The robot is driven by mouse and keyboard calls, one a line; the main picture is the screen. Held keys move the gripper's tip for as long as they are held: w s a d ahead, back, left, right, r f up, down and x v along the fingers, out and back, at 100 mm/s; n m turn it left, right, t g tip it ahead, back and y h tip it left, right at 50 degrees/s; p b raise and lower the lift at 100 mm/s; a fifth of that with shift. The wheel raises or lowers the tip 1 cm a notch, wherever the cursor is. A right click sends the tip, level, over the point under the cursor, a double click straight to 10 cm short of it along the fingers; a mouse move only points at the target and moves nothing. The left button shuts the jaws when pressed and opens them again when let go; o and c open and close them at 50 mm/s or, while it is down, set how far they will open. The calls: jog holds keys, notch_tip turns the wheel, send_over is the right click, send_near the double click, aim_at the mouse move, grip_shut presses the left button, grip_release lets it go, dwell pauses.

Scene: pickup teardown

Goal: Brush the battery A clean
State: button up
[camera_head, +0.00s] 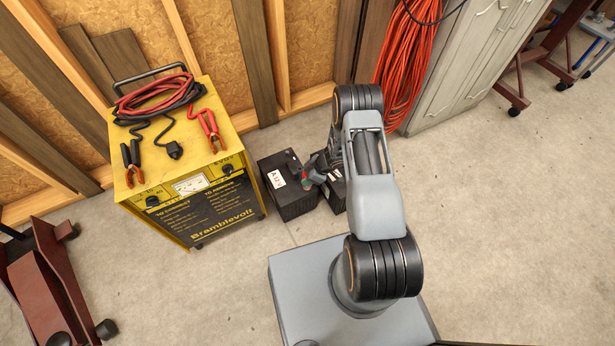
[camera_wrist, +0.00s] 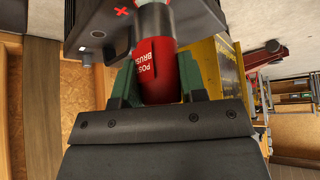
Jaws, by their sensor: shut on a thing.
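Battery A (camera_head: 290,194) is a black box with a white "A 12V" label, standing on the floor beside the yellow charger. My gripper (camera_head: 316,172) is low over its right side in the head view. In the wrist view, my gripper (camera_wrist: 160,88) has its green fingers shut on a red post brush (camera_wrist: 158,72). The brush's far end reaches a dark battery case (camera_wrist: 90,12) marked with a red cross. Whether the brush touches a terminal is hidden. Grey posts show at that case's edge.
A second dark battery (camera_head: 335,197) stands right of battery A, partly behind my arm. The yellow charger (camera_head: 190,165) with cables on top stands left. A grey cabinet (camera_head: 468,62) and orange hose (camera_head: 408,60) are behind. The floor at right is clear.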

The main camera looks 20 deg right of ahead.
jog(key=shift+f+b, duration=0.6)
jog(key=shift+f, duration=0.3)
jog(key=shift+r, duration=0.1)
jog(key=shift+n+p, duration=0.35)
jog(key=shift+n, duration=0.05)
jog(key=shift+w+n+g, duration=0.1)
jog(key=shift+n+g, duration=0.6)
jog(key=shift+n, duration=0.3)
jog(key=shift+n+g, duration=0.7)
jog(key=shift+n, duration=0.4)
